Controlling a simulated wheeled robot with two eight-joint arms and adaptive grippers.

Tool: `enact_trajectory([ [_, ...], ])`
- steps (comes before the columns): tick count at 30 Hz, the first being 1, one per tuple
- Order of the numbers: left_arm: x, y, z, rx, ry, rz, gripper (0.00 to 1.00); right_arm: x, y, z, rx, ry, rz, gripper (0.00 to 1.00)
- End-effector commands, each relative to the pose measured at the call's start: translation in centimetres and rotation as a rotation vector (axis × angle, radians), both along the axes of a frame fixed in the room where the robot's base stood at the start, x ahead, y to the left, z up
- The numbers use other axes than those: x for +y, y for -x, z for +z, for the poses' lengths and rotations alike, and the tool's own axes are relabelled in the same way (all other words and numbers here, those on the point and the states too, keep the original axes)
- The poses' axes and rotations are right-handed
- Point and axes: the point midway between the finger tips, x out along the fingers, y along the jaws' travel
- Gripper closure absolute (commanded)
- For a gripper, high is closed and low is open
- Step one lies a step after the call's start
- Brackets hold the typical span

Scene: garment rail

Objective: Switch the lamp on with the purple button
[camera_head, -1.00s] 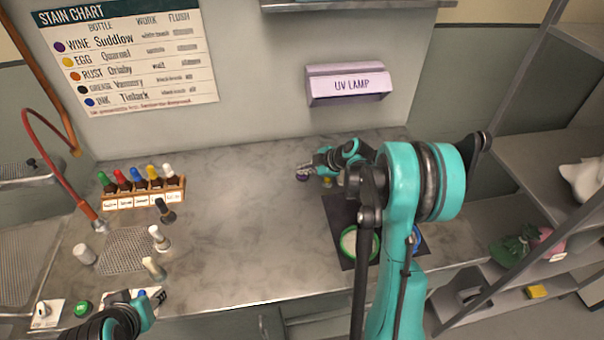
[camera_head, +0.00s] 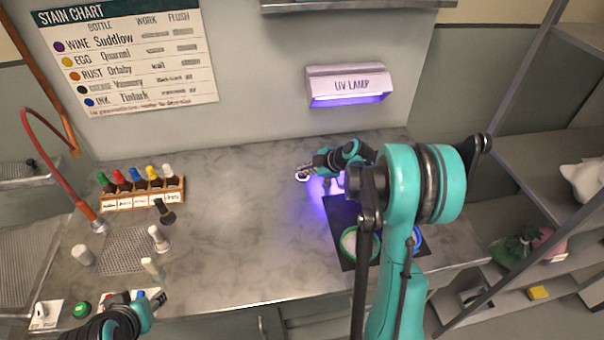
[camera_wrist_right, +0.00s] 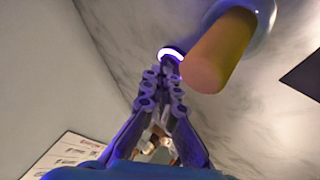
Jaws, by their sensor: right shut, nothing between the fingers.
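The UV lamp (camera_head: 350,86) is on the wall above the counter. Its underside glows violet. The purple button (camera_head: 302,178) on the counter below has a bright ring around it. It also shows in the right wrist view as a glowing ring (camera_wrist_right: 172,53). My right gripper (camera_head: 307,172) is shut and empty, with its fingertips at the button; in the wrist view the tips (camera_wrist_right: 170,66) cover part of it. My left gripper (camera_head: 156,300) is at the lower left over the counter edge, and its jaws are too small to judge.
A yellow-orange cylinder (camera_wrist_right: 222,48) stands close beside my right fingertips. A dark mat (camera_head: 347,215) with a green ring and a blue ring lies under my right arm. Bottles in a wooden rack (camera_head: 145,195) stand at the left. The middle counter is clear.

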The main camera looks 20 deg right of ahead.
Motion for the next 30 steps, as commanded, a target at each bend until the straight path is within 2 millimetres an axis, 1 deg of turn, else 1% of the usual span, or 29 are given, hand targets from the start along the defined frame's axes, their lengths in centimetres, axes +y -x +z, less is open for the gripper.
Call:
enact_trajectory([
  [11,0.0,0.0,0.3,0.000,0.000,0.000,0.60,0.0,0.0,0.5,-0.001,0.000,-0.001,1.00],
  [14,0.0,0.0,0.9,0.000,0.000,0.000,0.60,0.0,0.0,1.3,-0.001,0.000,-0.001,1.00],
  [27,0.0,0.0,4.1,0.000,0.000,0.000,0.60,0.0,0.0,6.0,-0.001,-0.001,-0.001,1.00],
  [30,0.0,0.0,4.3,0.000,0.000,0.000,0.60,0.0,0.0,6.4,-0.001,-0.001,-0.001,1.00],
])
